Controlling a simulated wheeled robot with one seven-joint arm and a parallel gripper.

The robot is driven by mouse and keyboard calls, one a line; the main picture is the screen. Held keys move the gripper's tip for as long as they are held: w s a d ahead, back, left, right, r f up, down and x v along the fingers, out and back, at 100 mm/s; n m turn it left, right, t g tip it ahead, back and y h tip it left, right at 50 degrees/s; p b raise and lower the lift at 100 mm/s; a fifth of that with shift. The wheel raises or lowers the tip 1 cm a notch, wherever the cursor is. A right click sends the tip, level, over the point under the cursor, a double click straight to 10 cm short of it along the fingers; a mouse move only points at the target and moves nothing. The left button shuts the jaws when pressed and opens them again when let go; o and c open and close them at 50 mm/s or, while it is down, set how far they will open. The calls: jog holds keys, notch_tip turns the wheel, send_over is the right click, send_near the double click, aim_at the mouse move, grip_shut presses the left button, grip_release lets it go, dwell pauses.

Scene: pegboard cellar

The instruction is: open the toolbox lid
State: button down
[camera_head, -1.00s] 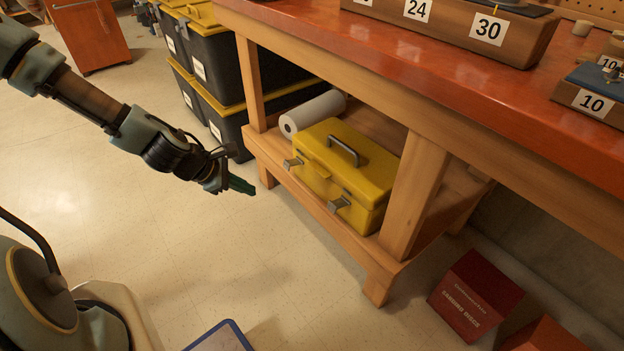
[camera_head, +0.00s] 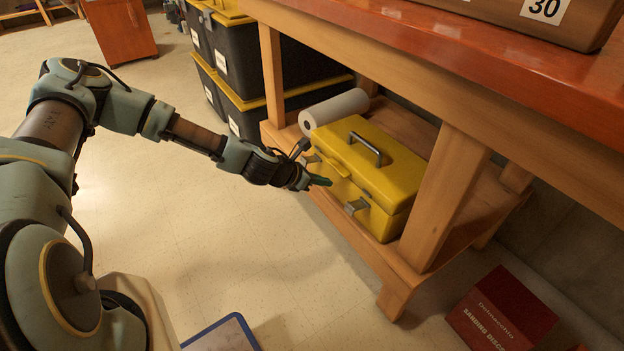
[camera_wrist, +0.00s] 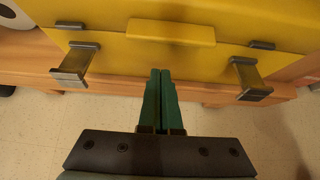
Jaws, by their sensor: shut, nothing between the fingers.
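The yellow toolbox (camera_head: 376,181) sits on the lower shelf of the workbench with its lid down and a grey handle (camera_head: 365,148) on top. Its front shows in the wrist view (camera_wrist: 220,65), with a yellow lip (camera_wrist: 171,32) in the middle of the lid's edge. Two grey latches stick out from the front, the left one (camera_wrist: 76,63) and the right one (camera_wrist: 249,78). My gripper (camera_head: 324,181) is at the toolbox's front. In the wrist view its green fingers (camera_wrist: 161,76) are together and empty, just below the lip; I cannot tell whether they touch the box.
The lower shelf (camera_head: 357,240) has a wooden leg (camera_head: 443,200) close to the toolbox's right. A white paper roll (camera_head: 335,110) lies behind it. Black bins with yellow lids (camera_head: 240,60) stand at the left. The red bench top (camera_head: 440,50) overhangs above.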

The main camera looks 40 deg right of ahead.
jog(key=shift+x, duration=0.85)
notch_tip(320, 180, up, 3)
jog(key=shift+a+r, duration=0.1)
jog(key=shift+r+p, duration=0.3)
jog(key=shift+r, duration=0.25)
